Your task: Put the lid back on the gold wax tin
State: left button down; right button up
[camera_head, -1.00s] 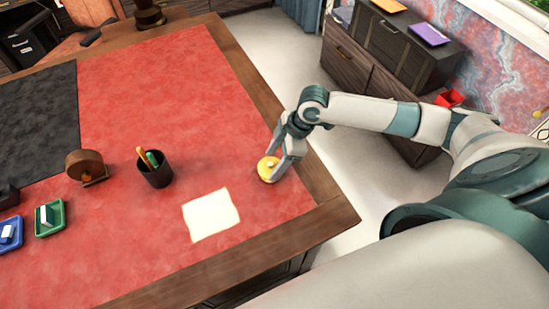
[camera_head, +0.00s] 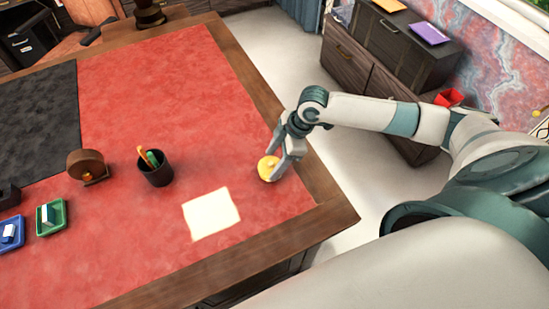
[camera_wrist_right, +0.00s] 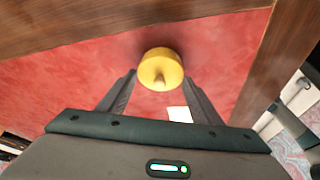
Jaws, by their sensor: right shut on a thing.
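The gold wax tin (camera_head: 265,175) is at the right side of the red desk top, near the wooden edge. Its round gold lid with a small knob (camera_wrist_right: 161,62) faces the camera in the right wrist view. My right gripper (camera_head: 271,168) reaches in from the right, with its fingers on either side of the lid, shut on it. The lid hides most of the tin, and I cannot tell whether the lid is seated or held just above it. My left gripper is not in view.
A cream paper sheet (camera_head: 211,214) lies left of the tin. A black pen cup (camera_head: 156,175), a brown round object (camera_head: 86,166) and green (camera_head: 50,217) and blue (camera_head: 11,236) trays stand farther left. The desk's wooden edge (camera_head: 316,187) runs close on the right.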

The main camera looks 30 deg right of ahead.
dwell(0.3)
dwell(0.4)
jog(key=o, duration=1.7)
jog(key=shift+c, duration=0.2)
jog(key=shift+r+p, duration=0.1)
jog(key=shift+p, duration=0.2)
notch_tip(320, 180, up, 7)
jog(key=p, duration=0.7)
grip_shut()
